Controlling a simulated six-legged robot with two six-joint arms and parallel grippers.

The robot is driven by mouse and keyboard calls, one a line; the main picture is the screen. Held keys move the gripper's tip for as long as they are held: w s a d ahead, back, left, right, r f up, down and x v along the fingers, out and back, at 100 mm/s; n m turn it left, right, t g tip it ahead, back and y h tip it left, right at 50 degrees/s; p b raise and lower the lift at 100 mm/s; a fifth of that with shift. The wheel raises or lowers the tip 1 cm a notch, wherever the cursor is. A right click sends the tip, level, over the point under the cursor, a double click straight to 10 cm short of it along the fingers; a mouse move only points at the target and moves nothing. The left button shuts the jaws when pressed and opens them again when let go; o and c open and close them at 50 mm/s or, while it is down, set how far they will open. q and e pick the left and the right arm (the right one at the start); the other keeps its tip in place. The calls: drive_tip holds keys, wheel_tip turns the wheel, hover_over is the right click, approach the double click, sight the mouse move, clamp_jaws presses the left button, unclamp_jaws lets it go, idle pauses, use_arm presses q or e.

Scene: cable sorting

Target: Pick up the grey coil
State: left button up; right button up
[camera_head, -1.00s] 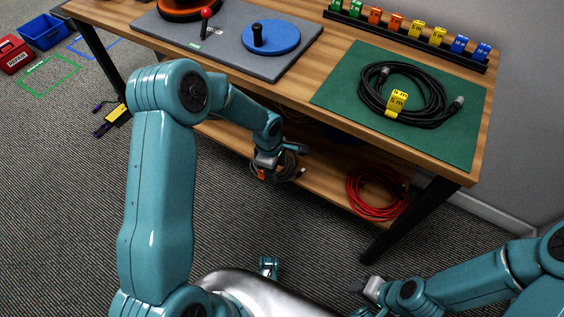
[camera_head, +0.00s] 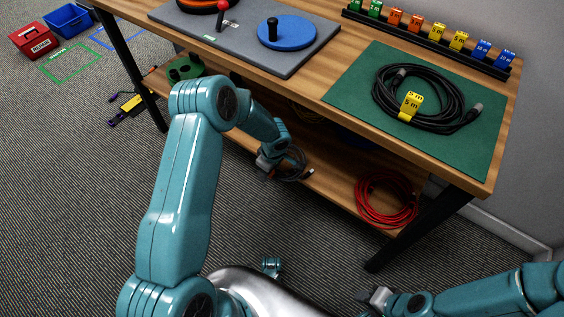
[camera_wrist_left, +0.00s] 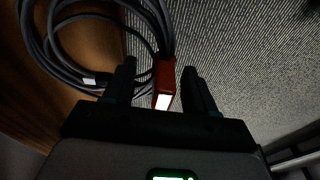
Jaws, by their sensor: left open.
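The grey coil (camera_head: 296,168) lies at the front edge of the table's lower shelf, partly hidden by my left gripper (camera_head: 268,170) in the head view. In the left wrist view the grey coil (camera_wrist_left: 60,50) fills the upper left, its strands running down to an orange-red tag (camera_wrist_left: 164,84). My left gripper (camera_wrist_left: 160,76) is open there, with the tag showing between its two dark fingers. I cannot tell whether either finger touches it. My right gripper (camera_head: 378,298) is low at the right in the head view, away from the coil; its jaws are too small to read.
A red coil (camera_head: 387,200) lies on the lower shelf (camera_head: 325,185) to the right. The tabletop above holds a green mat (camera_head: 460,150) with a black coil (camera_head: 455,120). A table leg (camera_head: 420,230) stands at right.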

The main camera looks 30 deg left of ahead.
use_arm(q)
clamp_jaws()
drive_tip(key=shift+r, duration=0.2)
drive_tip(key=shift+w+r, duration=0.1)
drive_tip(key=shift+r, duration=0.2)
drive_tip(key=r, duration=0.1)
drive_tip(key=r+p, duration=0.1)
drive_tip(key=shift+s+r, duration=0.35)
drive_tip(key=shift+s, duration=0.05)
drive_tip(key=s+a+b, duration=0.1)
drive_tip(key=s+b, duration=0.5)
drive_tip(key=s, duration=1.1)
drive_tip(key=shift+a, duration=0.15)
